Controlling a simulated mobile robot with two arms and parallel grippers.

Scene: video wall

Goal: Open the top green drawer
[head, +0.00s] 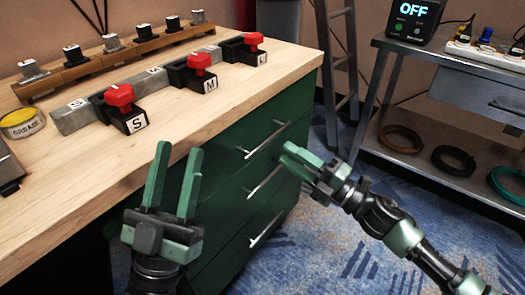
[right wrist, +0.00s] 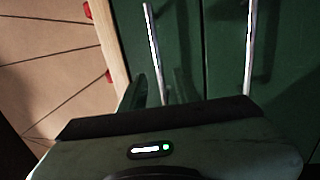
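The green drawer unit (head: 228,190) is under the wooden workbench, with its drawers shut. The top drawer's metal handle (head: 266,138) lies just below the bench edge. It also shows in the right wrist view as the left bar (right wrist: 153,45). My right gripper (head: 287,152) is open and points at the drawer fronts, close to the top and middle handles. In the right wrist view, the top handle's near end appears between its fingers (right wrist: 160,90); contact cannot be told. My left gripper (head: 178,170) is open and empty, upright in front of the bench edge.
The middle handle (head: 265,180) and bottom handle (head: 267,229) are below. The bench top (head: 180,115) carries red-knobbed blocks (head: 121,98) and a grease tin (head: 21,122). A metal shelf (head: 440,165) with cable coils and a ladder (head: 340,70) stand right. Blue carpet (head: 325,245) is clear.

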